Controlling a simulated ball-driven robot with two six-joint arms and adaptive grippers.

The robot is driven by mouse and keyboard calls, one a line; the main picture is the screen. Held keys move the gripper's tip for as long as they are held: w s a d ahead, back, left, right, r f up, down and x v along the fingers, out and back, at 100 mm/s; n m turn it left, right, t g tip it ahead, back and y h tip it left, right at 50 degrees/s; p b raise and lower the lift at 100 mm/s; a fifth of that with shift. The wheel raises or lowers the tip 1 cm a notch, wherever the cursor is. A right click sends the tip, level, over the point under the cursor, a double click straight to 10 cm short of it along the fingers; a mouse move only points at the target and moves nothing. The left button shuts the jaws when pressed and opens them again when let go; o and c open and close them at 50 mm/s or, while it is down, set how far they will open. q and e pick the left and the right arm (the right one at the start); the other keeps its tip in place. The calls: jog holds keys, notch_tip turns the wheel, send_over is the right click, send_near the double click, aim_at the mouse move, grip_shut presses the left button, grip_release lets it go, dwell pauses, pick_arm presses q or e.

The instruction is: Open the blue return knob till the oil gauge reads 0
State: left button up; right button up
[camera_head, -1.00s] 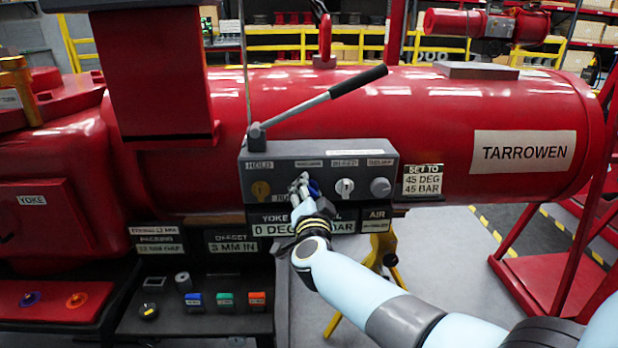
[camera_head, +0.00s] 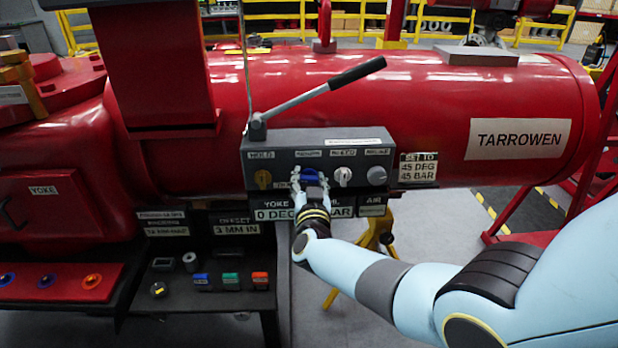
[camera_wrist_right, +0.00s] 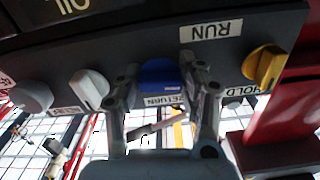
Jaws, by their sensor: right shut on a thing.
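The blue return knob (camera_head: 310,175) sits on the front of the grey valve block (camera_head: 270,146). It also shows in the right wrist view (camera_wrist_right: 158,74), above its RETURN label. My right gripper (camera_head: 310,181) is shut on the knob, one finger on each side. In the right wrist view the same gripper (camera_wrist_right: 165,84) reaches up to the knob. The readout panel (camera_head: 272,215) below the block shows 0 DEG at its left and BAR at its right; my wrist covers the oil number between. My left gripper is not in view.
A yellow HOLD knob (camera_head: 263,179) is left of the blue knob; a white knob (camera_head: 342,177) and a grey knob (camera_head: 377,175) are right of it. A lever (camera_head: 310,98) rises above the block. A sign (camera_head: 417,168) reads 45 DEG, 45 BAR.

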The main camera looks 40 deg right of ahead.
jog(key=shift+f, duration=0.1)
dwell(0.3)
jog(key=o, duration=1.2)
jog(key=v, duration=1.2)
jog(key=shift+a, duration=0.1)
